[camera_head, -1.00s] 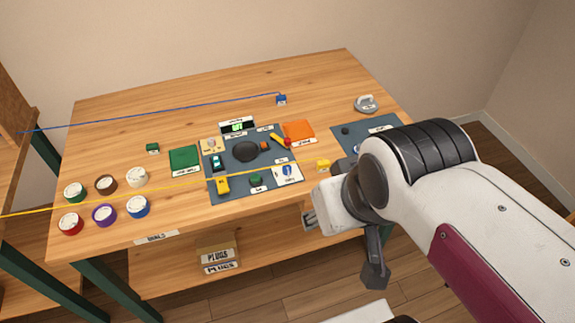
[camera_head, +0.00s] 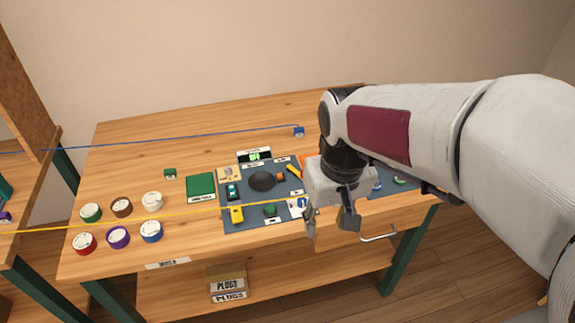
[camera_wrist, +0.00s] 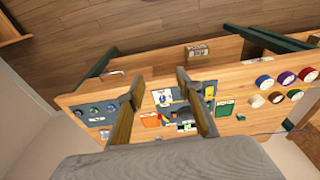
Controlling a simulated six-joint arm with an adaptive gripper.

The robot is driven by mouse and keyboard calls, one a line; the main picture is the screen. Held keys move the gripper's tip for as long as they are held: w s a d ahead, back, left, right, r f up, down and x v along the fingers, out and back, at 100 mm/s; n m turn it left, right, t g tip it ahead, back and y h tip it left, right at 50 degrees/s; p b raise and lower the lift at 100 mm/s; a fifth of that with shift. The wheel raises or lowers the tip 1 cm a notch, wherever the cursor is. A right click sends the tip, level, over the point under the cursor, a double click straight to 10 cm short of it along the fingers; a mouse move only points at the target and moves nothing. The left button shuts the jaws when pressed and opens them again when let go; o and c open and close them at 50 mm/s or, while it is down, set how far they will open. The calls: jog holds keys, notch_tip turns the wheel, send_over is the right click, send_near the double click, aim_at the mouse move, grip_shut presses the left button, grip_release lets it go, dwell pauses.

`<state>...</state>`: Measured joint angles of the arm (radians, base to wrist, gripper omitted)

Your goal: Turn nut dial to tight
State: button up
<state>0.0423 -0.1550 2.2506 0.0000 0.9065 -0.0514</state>
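I cannot tell for certain which part is the nut dial. A dark grey board (camera_head: 243,220) on the table carries a black round piece (camera_head: 262,181) and several small coloured parts. A second dark panel (camera_wrist: 91,104), at the left in the wrist view, carries several small round knobs (camera_wrist: 95,110). In the head view my arm hides most of that panel. My gripper (camera_head: 328,229) points down near the table's front edge, right of the grey board. In the wrist view its two fingers (camera_wrist: 159,76) are apart with nothing between them.
Several coloured round pots stand at the left of the table, including a purple one (camera_head: 118,237). A green square (camera_head: 201,186) lies beside the grey board. A drawer handle (camera_head: 379,238) sticks out below the tabletop. The back of the table is mostly clear.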

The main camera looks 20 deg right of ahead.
aim_at(303, 200)
jog(key=w+d+f+n, duration=0.1)
jog(key=w+f, duration=0.4)
jog(key=w, duration=0.2)
jog(key=w+d+f+n+g, duration=0.1)
jog(key=w+f+n, duration=0.1)
jog(key=w+f, duration=0.3)
jog(key=w+d+f+n+g, duration=0.1)
jog(key=w+f, duration=0.3)
jog(key=w, duration=0.5)
jog(key=shift+f+n, duration=0.4)
jog(key=shift+n, duration=0.1)
jog(key=shift+w+d+r+n, duration=0.1)
jog(key=shift+w+r+n, duration=0.2)
jog(key=shift+w, duration=0.3)
jog(key=shift+w+r+n, duration=0.3)
jog(key=shift+w, duration=0.25)
jog(key=shift+w+r, duration=0.2)
jog(key=shift+w, duration=0.05)
jog(key=shift+n, duration=0.6)
jog(key=shift+f, duration=0.1)
jog(key=shift+f, duration=3.85)
